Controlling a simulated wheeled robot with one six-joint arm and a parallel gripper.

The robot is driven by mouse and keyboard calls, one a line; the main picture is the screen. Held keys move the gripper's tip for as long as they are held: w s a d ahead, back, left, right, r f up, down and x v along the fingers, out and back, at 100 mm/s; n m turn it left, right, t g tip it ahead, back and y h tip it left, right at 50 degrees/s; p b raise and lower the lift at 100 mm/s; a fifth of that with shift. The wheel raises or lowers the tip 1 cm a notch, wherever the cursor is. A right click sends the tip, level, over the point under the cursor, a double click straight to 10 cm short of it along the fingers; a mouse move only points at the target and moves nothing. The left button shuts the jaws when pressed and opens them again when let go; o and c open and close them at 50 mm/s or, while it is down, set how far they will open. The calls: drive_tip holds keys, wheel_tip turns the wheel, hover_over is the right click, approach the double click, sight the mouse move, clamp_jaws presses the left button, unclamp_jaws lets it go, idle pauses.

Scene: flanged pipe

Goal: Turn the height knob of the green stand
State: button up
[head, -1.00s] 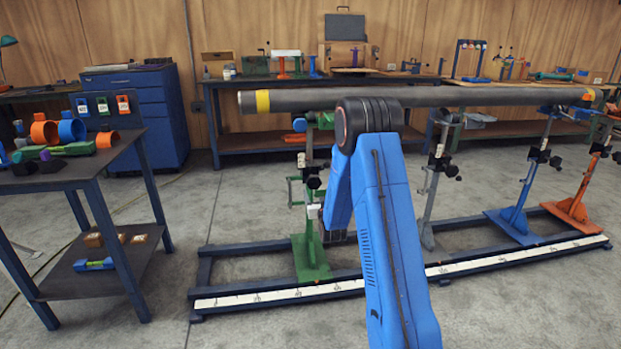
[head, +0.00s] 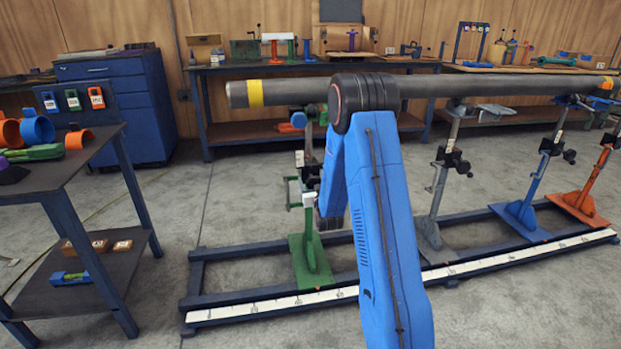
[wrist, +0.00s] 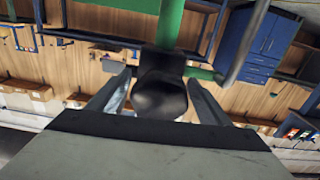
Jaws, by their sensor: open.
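The green stand (head: 311,262) stands on the blue floor rail under the left part of the pipe. My blue arm hides part of its upper post in the head view. In the wrist view its green post (wrist: 169,22) comes down from the top edge. A black rounded knob (wrist: 160,97) sits at the lower end of what shows of that post. My gripper (wrist: 158,84) is open, with one finger on each side of the knob. I cannot tell whether either finger touches it. In the head view my gripper is largely hidden behind my arm.
The long grey pipe (head: 480,85) with yellow tape lies across the stands, close to my arm. A grey stand (head: 430,225), a blue stand (head: 522,214) and an orange stand (head: 582,203) stand to the right. A dark side table (head: 70,185) is at the left.

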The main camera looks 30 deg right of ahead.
drive_tip(key=shift+w, duration=0.2)
drive_tip(key=c, duration=1)
drive_tip(key=shift+c, duration=0.2)
drive_tip(key=shift+n, duration=0.3)
drive_tip(key=n, duration=0.3)
drive_tip(key=shift+d, duration=0.1)
drive_tip(key=n, duration=1.8)
drive_tip(key=shift+s, duration=0.1)
